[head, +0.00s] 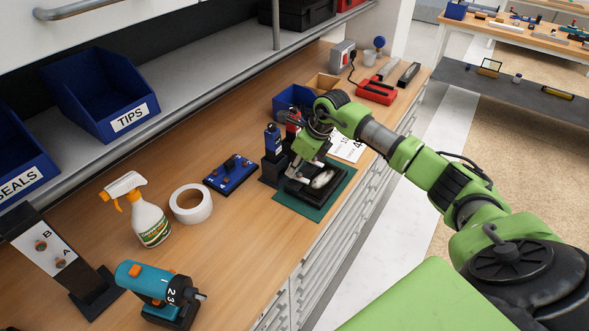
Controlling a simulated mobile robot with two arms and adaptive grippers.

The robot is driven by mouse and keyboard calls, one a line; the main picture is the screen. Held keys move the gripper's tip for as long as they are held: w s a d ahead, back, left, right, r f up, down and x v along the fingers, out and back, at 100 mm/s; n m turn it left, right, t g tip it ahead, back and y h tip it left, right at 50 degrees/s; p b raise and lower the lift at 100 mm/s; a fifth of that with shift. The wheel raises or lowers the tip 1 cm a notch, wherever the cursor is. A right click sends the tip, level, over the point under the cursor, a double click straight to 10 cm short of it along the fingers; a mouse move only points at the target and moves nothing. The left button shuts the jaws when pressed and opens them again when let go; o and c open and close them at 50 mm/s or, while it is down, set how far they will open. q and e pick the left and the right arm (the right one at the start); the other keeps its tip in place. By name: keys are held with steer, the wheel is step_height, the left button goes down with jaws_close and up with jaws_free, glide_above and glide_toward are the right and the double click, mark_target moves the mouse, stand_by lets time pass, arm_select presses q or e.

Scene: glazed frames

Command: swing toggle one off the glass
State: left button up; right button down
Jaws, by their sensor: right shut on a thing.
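The dark frame (318,183) lies on a green mat (288,200) near the front edge of the bench. A pale, shiny patch, which looks like its glass (322,179), shows inside it. My right gripper (303,168) reaches down from above and is shut at the far left side of the frame. The thing between its fingers seems to be toggle one, but it is too small and covered to make out. Which way the toggle points cannot be told. My left gripper is not in view.
A black stand with a blue tool (272,140) is close left of my right gripper. A blue bin (293,100) is behind.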

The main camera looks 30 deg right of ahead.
mark_target(302, 177)
steer(key=n+b, duration=0.1)
steer(key=n+y+b, duration=0.1)
steer(key=n+b, duration=0.1)
steer(key=n+g+b, duration=0.1)
steer(key=b, duration=0.1)
steer(key=shift+s+a+f+n+y, duration=0.2)
steer(key=shift+a+n+y, duration=0.1)
steer(key=shift+n, duration=0.1)
steer(key=n+g+b, duration=0.1)
steer(key=n+b, duration=0.1)
steer(key=shift+s+a+n+y, duration=0.1)
steer(key=shift+n+y, duration=0.2)
steer(key=shift+n, duration=0.1)
steer(key=n+b, duration=0.1)
steer(key=n+g, duration=0.1)
steer(key=n, duration=0.1)
steer(key=n+b, duration=0.1)
steer(key=shift+s+a+r+g+b, duration=0.1)
steer(key=shift+s+r+g+b, duration=0.05)
steer(key=shift+s+g+b, duration=0.2)
steer(key=shift+s+n+g+b, duration=0.2)
steer(key=shift+n+g+b, duration=0.25)
steer(key=shift+n, duration=0.9)
steer(key=shift+s+n+g+b, duration=0.25)
steer(key=shift+n+g, duration=0.25)
steer(key=shift+n, duration=0.85)
steer(key=c, duration=2.1)
jaws_free()
steer(key=shift+r, duration=0.1)
